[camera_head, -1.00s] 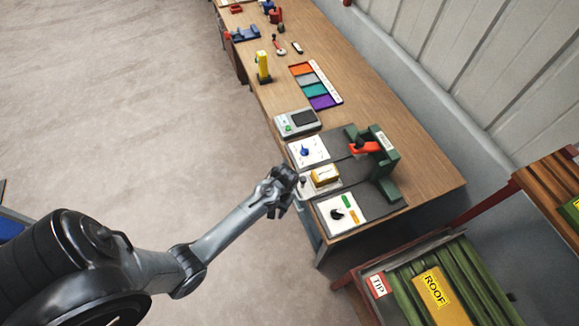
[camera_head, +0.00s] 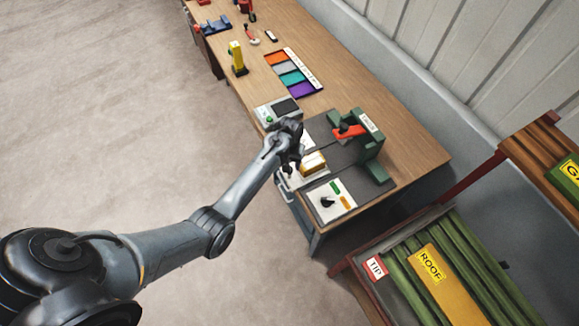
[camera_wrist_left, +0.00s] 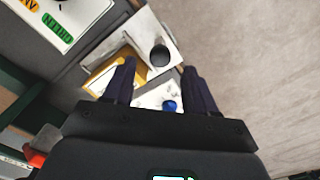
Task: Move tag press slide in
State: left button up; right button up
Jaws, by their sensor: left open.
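The tag press has a green frame (camera_head: 374,148) with an orange-red lever (camera_head: 350,131) at its top. Its pale slide (camera_head: 308,176) sticks out at the bench's front edge, with a yellow block (camera_head: 313,161) on it. In the left wrist view the slide (camera_wrist_left: 126,38) carries a dark round knob (camera_wrist_left: 159,55) beside the yellow block (camera_wrist_left: 105,73). My left gripper (camera_wrist_left: 160,72) is open, its fingers pointing toward the slide's knob end; contact is not visible. In the head view the left gripper (camera_head: 294,165) partly hides the slide. My right gripper is not in view.
A white panel with a black knob (camera_head: 328,201) lies nearer the bench end. A panel with a blue knob (camera_wrist_left: 169,105) is on the slide's other side. Beyond are a grey device (camera_head: 278,111), a coloured tray (camera_head: 293,75) and a yellow post (camera_head: 237,59).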

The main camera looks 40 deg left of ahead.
pick_arm(q)
jog(key=shift+f, duration=2)
grip_shut()
